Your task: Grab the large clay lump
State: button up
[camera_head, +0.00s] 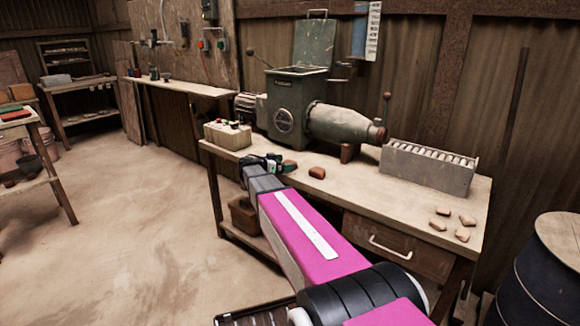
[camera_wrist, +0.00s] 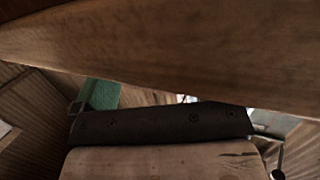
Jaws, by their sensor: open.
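A reddish-brown lump (camera_head: 317,172), larger than the pale pieces at the bench's right end, lies on the workbench in front of the green machine. It looks like the large clay lump. My gripper (camera_head: 272,163) is open over the bench's front left part, to the left of this lump and apart from it. A small dark and greenish shape (camera_head: 289,167) sits right by the fingers; I cannot tell what it is. No clay lump can be made out in the wrist view, where wooden surfaces and a dark strip (camera_wrist: 160,123) fill most of the picture.
The green machine (camera_head: 288,112) with its barrel stands at the back of the workbench (camera_head: 376,203). A control box (camera_head: 228,134) is to its left and a grey slotted block (camera_head: 428,168) to its right. Several small pale pieces (camera_head: 463,235) lie far right. A dark drum (camera_head: 540,285) stands beside the bench.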

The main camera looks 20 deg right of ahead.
aim_at(286, 162)
jog(key=x, duration=0.3)
jog(key=shift+d+f, duration=0.1)
jog(key=shift+d, duration=0.1)
jog(key=c, duration=1)
